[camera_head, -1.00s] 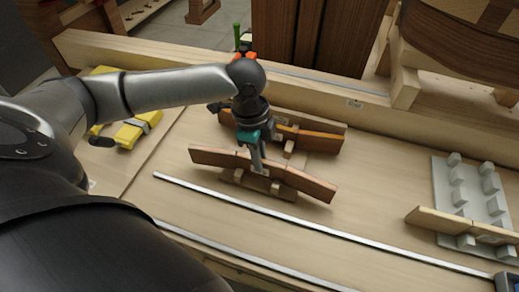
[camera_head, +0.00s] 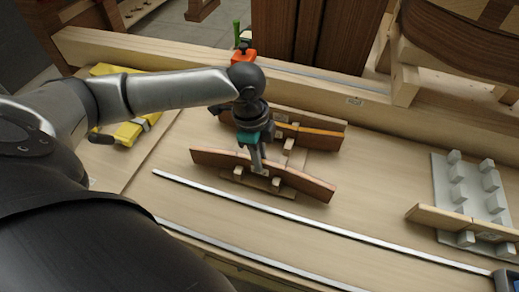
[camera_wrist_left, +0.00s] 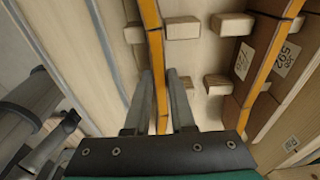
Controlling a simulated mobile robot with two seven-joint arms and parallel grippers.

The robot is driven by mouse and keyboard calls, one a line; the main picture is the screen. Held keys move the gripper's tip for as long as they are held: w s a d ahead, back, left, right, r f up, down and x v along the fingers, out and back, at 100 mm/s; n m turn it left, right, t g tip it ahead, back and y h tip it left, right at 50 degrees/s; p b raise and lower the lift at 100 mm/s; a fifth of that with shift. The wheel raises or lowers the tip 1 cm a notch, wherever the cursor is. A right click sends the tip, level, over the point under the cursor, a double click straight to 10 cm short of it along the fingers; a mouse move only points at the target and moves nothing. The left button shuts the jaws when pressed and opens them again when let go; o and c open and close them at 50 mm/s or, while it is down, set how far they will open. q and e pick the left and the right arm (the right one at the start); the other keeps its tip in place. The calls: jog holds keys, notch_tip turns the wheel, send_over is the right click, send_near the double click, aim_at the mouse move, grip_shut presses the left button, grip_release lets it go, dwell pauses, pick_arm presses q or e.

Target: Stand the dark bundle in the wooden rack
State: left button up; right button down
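A dark brown bundle of slats (camera_head: 312,184) with an orange edge stands on edge in a small light wooden rack (camera_head: 237,181) with pegs, near the middle of the bench. Its orange edge also shows in the left wrist view (camera_wrist_left: 155,45). My left gripper (camera_head: 258,170) is at the middle of the bundle. In the left wrist view its two fingers (camera_wrist_left: 161,95) straddle the bundle with a narrow gap on each side, so it looks open. The lower part of the bundle is partly hidden by the fingers. My right gripper is not in view.
A second dark bundle (camera_head: 325,140) stands just behind. A grey pegged plate (camera_head: 450,190) with a light slat is at the right. A yellow tool (camera_head: 130,132) lies at the left. Metal strips (camera_head: 330,228) run along the front, and a wooden beam (camera_head: 340,97) along the back.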

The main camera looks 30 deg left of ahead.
pick_arm(q)
jog(key=o, duration=0.4)
jog(key=shift+o, duration=0.2)
notch_tip(320, 180, up, 15)
jog(key=a+p, duration=0.1)
jog(key=shift+s+a, duration=0.25)
jog(key=shift+a, duration=0.15)
